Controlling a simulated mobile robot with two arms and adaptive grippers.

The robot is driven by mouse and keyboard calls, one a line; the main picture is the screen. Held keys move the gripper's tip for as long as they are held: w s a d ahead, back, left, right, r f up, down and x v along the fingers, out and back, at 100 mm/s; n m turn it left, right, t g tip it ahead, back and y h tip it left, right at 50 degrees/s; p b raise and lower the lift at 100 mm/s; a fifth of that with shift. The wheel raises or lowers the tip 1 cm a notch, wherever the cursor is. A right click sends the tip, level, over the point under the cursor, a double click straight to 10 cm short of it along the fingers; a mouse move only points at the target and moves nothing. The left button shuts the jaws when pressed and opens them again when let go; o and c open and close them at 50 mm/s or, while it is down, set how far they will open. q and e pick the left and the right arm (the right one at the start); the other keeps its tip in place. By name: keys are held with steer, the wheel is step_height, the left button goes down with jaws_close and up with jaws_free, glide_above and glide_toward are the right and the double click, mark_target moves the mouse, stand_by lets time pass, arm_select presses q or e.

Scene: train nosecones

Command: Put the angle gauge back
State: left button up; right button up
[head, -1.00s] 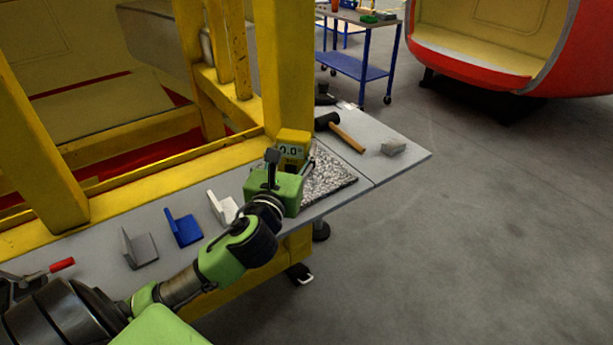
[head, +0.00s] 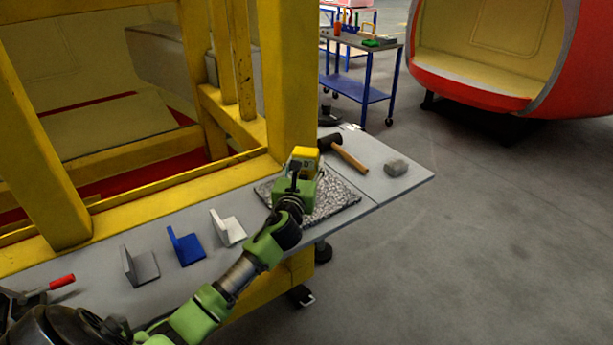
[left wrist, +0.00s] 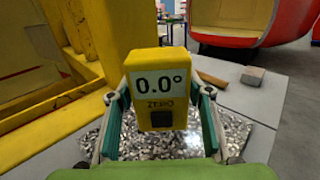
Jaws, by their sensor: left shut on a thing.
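The angle gauge (head: 305,155) is a small yellow block. In the left wrist view the gauge (left wrist: 159,88) is upright with its display reading 0.0°. My left gripper (head: 303,172) is shut on it, with one finger on each side. The gauge is over a grey speckled mat (head: 335,197), which also shows below it in the left wrist view (left wrist: 235,130). I cannot tell whether the gauge touches the mat. My right gripper is not in view.
On the grey bench stand a grey bracket (head: 141,267), a blue bracket (head: 187,246) and a white bracket (head: 229,229). A hammer (head: 349,158) and a grey block (head: 396,167) lie beyond the mat. A yellow post (head: 285,80) rises close behind the gauge.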

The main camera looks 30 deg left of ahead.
mark_target(307, 174)
arm_select(q)
steer(key=shift+w+f, duration=0.15)
steer(key=shift+w, duration=0.05)
steer(key=shift+w+f+b, duration=0.15)
steer(key=shift+f+b, duration=0.2)
steer(key=shift+f, duration=1.4)
steer(key=shift+a, duration=0.1)
steer(key=shift+f, duration=0.15)
steer(key=o, duration=1.3)
